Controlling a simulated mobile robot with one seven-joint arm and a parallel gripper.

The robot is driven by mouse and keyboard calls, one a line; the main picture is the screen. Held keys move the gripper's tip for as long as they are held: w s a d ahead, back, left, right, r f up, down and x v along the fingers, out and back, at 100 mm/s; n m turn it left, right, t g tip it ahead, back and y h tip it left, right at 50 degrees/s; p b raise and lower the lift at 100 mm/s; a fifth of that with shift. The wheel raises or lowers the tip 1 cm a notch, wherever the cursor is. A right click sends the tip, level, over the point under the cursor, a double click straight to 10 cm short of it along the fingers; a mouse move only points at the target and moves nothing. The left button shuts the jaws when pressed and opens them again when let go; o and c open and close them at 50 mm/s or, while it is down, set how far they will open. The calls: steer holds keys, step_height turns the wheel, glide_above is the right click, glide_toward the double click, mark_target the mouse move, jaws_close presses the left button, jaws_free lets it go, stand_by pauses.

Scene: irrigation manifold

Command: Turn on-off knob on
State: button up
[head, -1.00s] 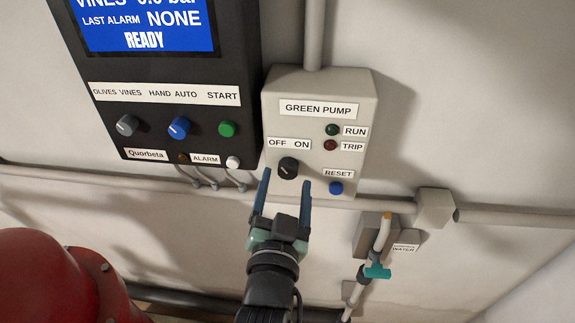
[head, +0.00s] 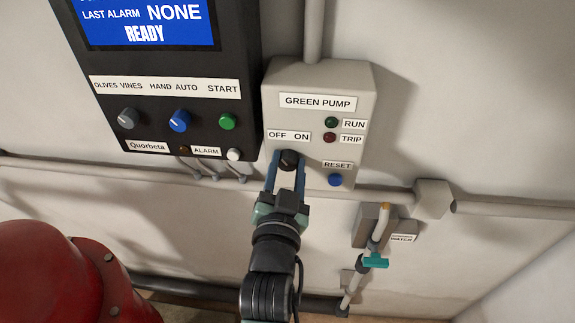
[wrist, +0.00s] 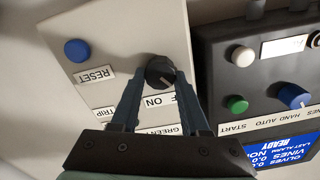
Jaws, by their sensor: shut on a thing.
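The black on-off knob (head: 289,160) sits on the grey Green Pump box (head: 355,105), below the OFF and ON labels (head: 289,135). My gripper (head: 287,165) has its two blue fingers on either side of the knob and is shut on it. In the wrist view, upside down, the knob (wrist: 160,72) sits between the fingertips (wrist: 158,78). The RUN lamp (head: 331,122) is dark green and the TRIP lamp (head: 330,137) is dark red.
The blue RESET button (head: 335,180) is right of the knob. A black controller panel (head: 180,60) with knobs and buttons is mounted to the left. A pipe (head: 400,194) runs along the wall below. A valve with a teal handle (head: 375,261) is lower right; a red tank (head: 50,275) is lower left.

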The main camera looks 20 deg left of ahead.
jaws_close()
steer(key=shift+m+b, duration=0.3)
steer(key=shift+f+m+b, duration=0.15)
steer(key=shift+m+b, duration=0.3)
steer(key=shift+m, duration=0.05)
steer(key=m+b, duration=0.2)
steer(key=m, duration=0.2)
steer(key=shift+d+b, duration=0.1)
steer(key=shift+b, duration=0.25)
steer(key=m+b, duration=0.1)
steer(key=m, duration=0.3)
steer(key=shift+f+m+b, duration=0.1)
steer(key=shift+m+b, duration=0.2)
steer(key=shift+b, duration=0.05)
steer(key=shift+m+b, duration=0.5)
steer(key=shift+m, duration=1.5)
